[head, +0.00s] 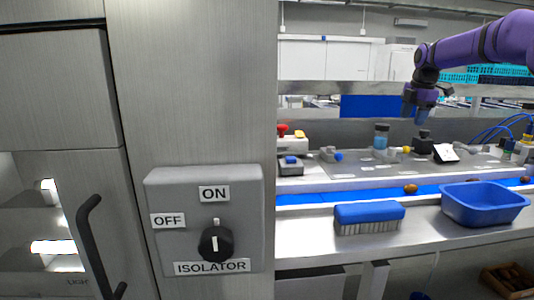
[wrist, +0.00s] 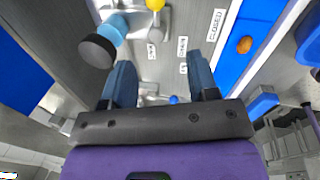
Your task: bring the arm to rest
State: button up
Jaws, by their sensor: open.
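My purple arm (head: 470,48) reaches in from the upper right in the head view. My gripper (head: 422,112) hangs over the back of the bench, pointing down. In the wrist view my gripper (wrist: 160,80) has its two blue-grey fingers wide apart with nothing held between them. Below it lies the metal panel (wrist: 188,35) with small labels, one reading CLOSED. The fingers appear clear of the fittings under them.
A blue belt (head: 340,194) carries a brown date (head: 411,188). A blue tub (head: 484,203) and a blue-topped brush (head: 369,216) stand in front.

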jog(key=s+a+r+m+t+h, duration=0.1)
jog(key=s+a+r+m, duration=0.3)
jog(key=s+a, duration=0.6)
jog(key=s+a+r+m+h, duration=0.15)
jog(key=s+a+m, duration=0.35)
jog(key=s+a, duration=0.5)
jog(key=s+f+m, duration=0.3)
jog(key=s, duration=0.6)
jog(key=s+a+f+m+t+y, duration=0.1)
jog(key=s+f+m, duration=0.2)
jog(key=s, duration=0.6)
jog(key=s+f+m+t+y, duration=0.1)
jog(key=s+f+m, duration=0.2)
jog(key=s, duration=0.6)
jog(key=shift+a+f+m, duration=0.3)
jog(key=shift+m, duration=0.8)
